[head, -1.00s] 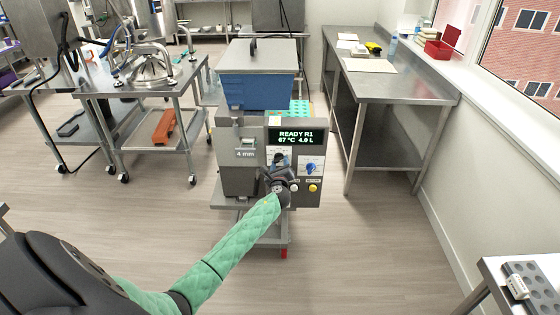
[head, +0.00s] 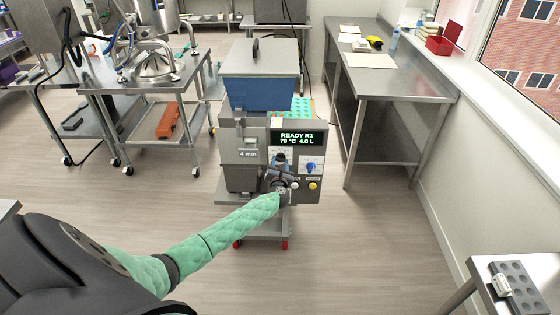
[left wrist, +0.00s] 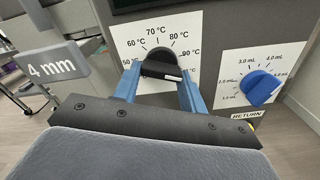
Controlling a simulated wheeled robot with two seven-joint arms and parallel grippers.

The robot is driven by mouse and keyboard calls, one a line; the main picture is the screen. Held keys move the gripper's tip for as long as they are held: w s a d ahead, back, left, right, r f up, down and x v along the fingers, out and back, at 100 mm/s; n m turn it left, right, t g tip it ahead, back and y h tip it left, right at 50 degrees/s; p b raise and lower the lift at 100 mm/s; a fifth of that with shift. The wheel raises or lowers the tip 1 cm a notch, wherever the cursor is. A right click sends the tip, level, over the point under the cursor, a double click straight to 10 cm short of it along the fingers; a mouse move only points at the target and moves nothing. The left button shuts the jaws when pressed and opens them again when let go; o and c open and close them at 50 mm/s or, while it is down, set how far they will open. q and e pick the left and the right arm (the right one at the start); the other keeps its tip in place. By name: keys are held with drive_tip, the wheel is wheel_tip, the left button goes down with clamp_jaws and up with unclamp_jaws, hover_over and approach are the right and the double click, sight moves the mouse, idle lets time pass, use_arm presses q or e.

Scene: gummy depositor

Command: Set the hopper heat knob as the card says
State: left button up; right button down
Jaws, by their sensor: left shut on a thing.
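The depositor (head: 243,170) stands in the middle of the head view, with a blue hopper (head: 258,93) on top. The black heat knob (left wrist: 160,62) sits on a white dial with a scale from about 50 to 90 °C. I cannot make out a readable card. My right gripper is out of view.
A blue volume knob (left wrist: 260,88) on a mL dial is right of the heat knob. A yellow button (head: 313,186) is below it. A "4 mm" plate (left wrist: 54,69) juts out at left. Steel tables (head: 400,85) stand on both sides; the floor in front is clear.

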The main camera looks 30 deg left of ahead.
use_arm(q)
drive_tip(key=shift+a+m+p, duration=0.1)
drive_tip(key=shift+m+p, duration=0.35)
drive_tip(key=shift+m, duration=0.35)
drive_tip(key=o, duration=1)
